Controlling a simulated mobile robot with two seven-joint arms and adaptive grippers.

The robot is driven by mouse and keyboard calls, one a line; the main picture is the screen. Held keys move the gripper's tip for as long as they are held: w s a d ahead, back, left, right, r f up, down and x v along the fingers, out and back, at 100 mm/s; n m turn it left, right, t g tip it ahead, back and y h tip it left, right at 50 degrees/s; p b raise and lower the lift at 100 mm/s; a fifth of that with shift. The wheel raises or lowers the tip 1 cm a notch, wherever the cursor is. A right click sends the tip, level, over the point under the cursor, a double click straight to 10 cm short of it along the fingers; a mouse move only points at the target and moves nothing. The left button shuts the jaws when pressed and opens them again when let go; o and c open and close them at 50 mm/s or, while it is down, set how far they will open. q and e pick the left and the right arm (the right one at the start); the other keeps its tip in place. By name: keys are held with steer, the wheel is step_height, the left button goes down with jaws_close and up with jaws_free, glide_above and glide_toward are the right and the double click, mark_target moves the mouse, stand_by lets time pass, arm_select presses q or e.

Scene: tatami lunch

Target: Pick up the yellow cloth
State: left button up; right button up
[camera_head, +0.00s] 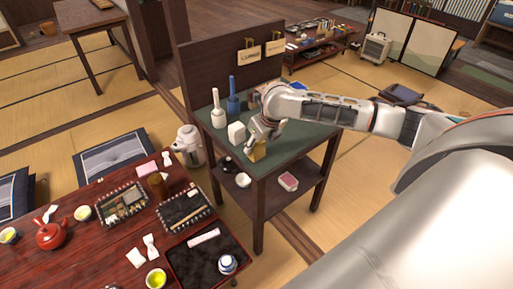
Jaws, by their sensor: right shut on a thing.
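The yellow cloth (258,152) is near the front edge of the green-topped stand (300,147). My right gripper (256,142) reaches in from the right, points down and is shut on the cloth. Part of the cloth is hidden by the fingers, and I cannot tell whether it still touches the stand top. My left gripper is not in view.
A dark panel (205,65) rises behind. A red table (95,255) with trays is at lower left.

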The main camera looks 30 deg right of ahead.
step_height(320, 180, up, 19)
steer(key=p, duration=0.2)
steer(key=shift+f+p, duration=0.15)
steer(key=shift+p, duration=0.25)
steer(key=shift+o, duration=0.6)
